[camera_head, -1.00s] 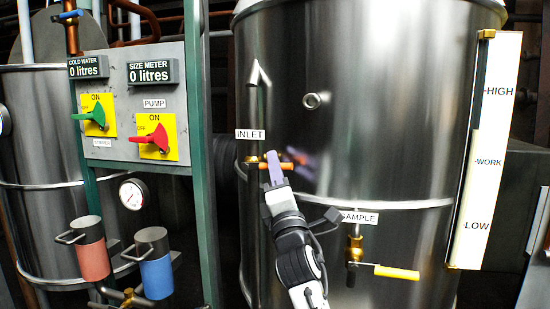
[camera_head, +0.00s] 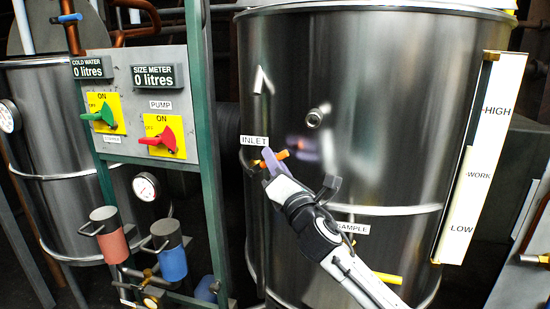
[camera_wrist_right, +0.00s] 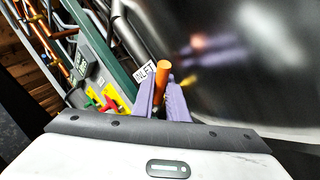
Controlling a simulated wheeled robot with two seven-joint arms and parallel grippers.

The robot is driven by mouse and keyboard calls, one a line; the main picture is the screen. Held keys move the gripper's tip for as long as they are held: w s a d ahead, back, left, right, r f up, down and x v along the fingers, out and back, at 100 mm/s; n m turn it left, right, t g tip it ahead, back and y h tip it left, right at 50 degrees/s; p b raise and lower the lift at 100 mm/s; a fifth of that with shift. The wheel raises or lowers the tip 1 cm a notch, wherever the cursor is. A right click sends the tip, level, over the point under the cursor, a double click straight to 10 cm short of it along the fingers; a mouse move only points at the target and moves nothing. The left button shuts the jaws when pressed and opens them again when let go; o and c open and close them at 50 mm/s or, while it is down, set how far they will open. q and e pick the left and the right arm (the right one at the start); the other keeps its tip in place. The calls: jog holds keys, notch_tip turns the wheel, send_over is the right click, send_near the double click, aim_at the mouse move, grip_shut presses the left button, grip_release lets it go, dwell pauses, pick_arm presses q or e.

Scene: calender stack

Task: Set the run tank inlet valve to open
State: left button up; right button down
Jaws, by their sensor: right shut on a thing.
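The run tank (camera_head: 385,110) is a large shiny steel drum. The inlet valve (camera_head: 281,155) is on its left side, just below the INLET label (camera_head: 254,141). Its bar-like handle has an orange end and tilts up to the right. My right gripper (camera_head: 269,160), with purple fingers, is shut on the handle and hides its middle. In the right wrist view the orange handle end (camera_wrist_right: 162,78) sticks up between the fingers of the right gripper (camera_wrist_right: 163,97). My left gripper is not in view.
A green-framed panel (camera_head: 151,102) with a green switch (camera_head: 101,116) and a red switch (camera_head: 160,138) stands left of the tank. A yellow sample valve handle (camera_head: 388,278) shows behind my forearm. A white level scale (camera_head: 487,110) is at the right.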

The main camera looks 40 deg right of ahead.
jog(key=shift+a, duration=0.1)
dwell(0.4)
jog(key=c, duration=2)
grip_release()
jog(key=shift+s, duration=0.1)
jog(key=b+v, duration=0.2)
jog(key=v, duration=0.8)
